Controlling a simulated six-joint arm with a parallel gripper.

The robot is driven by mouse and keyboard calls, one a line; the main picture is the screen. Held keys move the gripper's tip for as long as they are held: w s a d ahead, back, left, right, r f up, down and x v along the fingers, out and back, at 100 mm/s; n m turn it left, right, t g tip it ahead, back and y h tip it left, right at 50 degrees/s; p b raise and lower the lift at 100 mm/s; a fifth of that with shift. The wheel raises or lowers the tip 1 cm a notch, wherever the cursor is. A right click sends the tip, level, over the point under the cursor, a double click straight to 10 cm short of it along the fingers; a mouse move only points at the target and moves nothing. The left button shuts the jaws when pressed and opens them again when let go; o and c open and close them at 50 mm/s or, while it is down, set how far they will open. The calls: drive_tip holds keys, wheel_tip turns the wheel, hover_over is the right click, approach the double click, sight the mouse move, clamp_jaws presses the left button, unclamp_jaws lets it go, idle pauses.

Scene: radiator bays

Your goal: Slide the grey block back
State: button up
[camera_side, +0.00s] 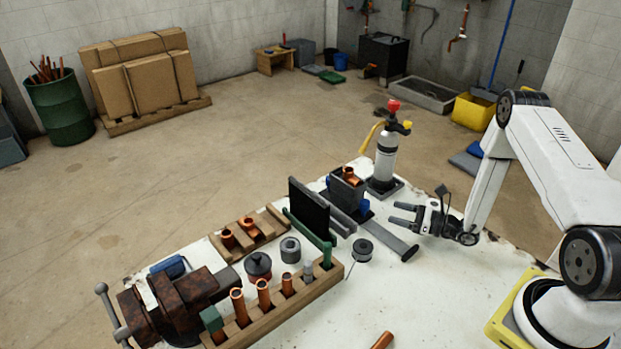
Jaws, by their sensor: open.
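The grey block (345,190) is a dark, box-shaped piece with a copper fitting (349,174) on its top. It stands near the far end of a flat grey rail (391,238), with blue parts beside it. I cannot tell exactly how the block sits on the rail. My gripper (396,214) is to the right of the block, over the rail area, with its fingers pointing left. It is open, with nothing between the fingers, and apart from the block.
A white gas cylinder (386,157) with a red knob stands behind the block. A black upright panel (309,208) stands to its left.

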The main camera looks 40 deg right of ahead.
sight(369, 217)
drive_tip(key=shift+w, duration=0.1)
drive_tip(key=shift+x, duration=3.85)
clamp_jaws()
